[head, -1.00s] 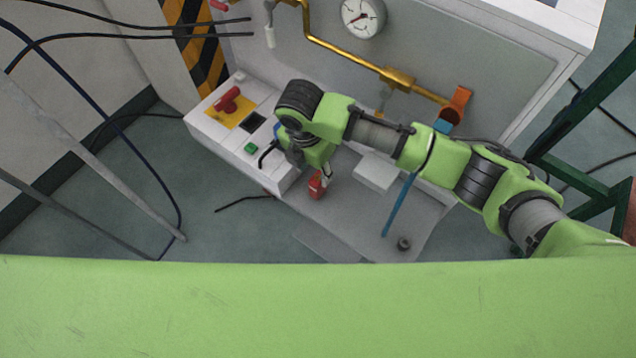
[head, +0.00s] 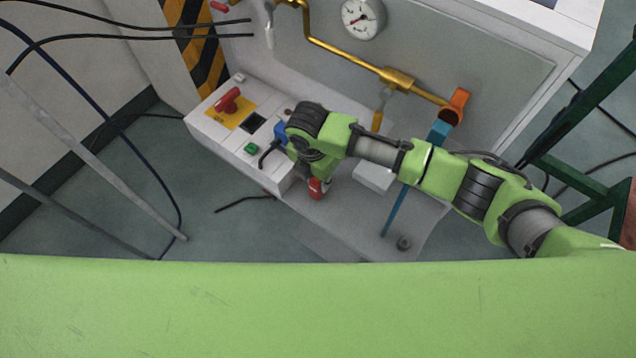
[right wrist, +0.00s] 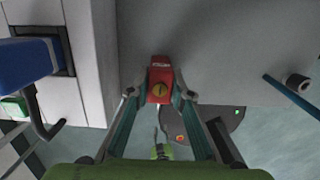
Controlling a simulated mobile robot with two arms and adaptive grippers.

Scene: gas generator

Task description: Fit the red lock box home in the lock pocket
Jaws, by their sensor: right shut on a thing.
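The box is over the grey deck (head: 340,215), just right of the white control console (head: 240,150). I cannot tell whether it touches the deck. I cannot make out the lock pocket; my wrist and the box may hide it. My left gripper is not in view.
A blue block (right wrist: 28,62) and a black bent handle (head: 268,154) are on the console beside my wrist. A white block (head: 374,174), a blue rod (head: 396,208) and a dark ring (head: 404,243) are to the right.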

